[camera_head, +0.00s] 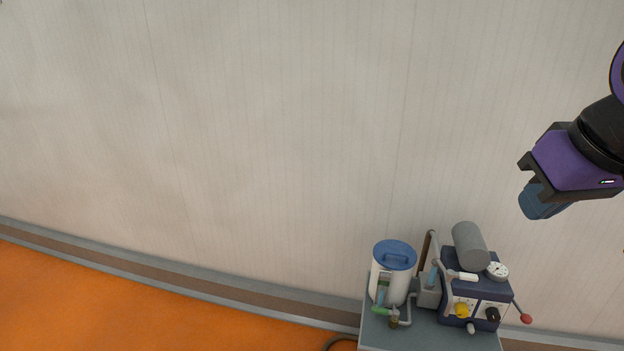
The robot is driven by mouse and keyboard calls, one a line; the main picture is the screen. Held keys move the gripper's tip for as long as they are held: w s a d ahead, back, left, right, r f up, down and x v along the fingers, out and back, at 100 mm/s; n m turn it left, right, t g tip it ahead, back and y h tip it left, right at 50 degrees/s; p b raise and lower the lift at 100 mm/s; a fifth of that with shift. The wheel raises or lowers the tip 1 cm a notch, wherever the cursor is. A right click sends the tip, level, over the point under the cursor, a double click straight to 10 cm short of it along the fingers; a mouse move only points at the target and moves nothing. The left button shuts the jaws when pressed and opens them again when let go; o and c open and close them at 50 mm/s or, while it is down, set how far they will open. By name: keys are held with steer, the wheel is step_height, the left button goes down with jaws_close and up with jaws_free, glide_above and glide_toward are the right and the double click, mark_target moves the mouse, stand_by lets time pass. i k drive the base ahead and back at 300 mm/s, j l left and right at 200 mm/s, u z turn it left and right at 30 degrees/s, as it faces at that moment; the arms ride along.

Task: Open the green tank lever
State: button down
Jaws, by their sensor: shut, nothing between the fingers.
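A white tank (399,284) with a blue lid (395,255) stands on a small grey table at the bottom right. A small green lever (382,310) sits low at the tank's front, beside a brass-coloured valve fitting (394,317). It is small in view, and its exact setting is hard to tell. My gripper (533,207), with a purple and black body and dark blue fingers, is at the upper right. It is shut and empty, above and to the right of the tank, well apart from the lever.
Right of the tank is a dark blue machine (466,312) with a grey cylinder (470,246), a gauge (497,271), yellow and black knobs and a red-tipped rod (525,318). The grey table (430,338) is bare in front. A plain wall rises behind; orange floor lies left.

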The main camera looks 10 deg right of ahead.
mark_target(395, 313)
steer(key=i+j+z, duration=0.1)
steer(key=i+j, duration=0.25)
steer(key=i+j+z, duration=0.25)
steer(key=j, duration=0.15)
steer(key=j+z, duration=0.25)
steer(key=j, duration=0.2)
steer(key=i+j+z, duration=0.25)
steer(key=j, duration=0.2)
steer(key=i+j+z, duration=0.15)
steer(key=j+z, duration=0.35)
steer(key=j, duration=0.25)
steer(key=j+z, duration=0.45)
steer(key=j, duration=0.35)
steer(key=j+z, duration=0.15)
steer(key=j, duration=0.6)
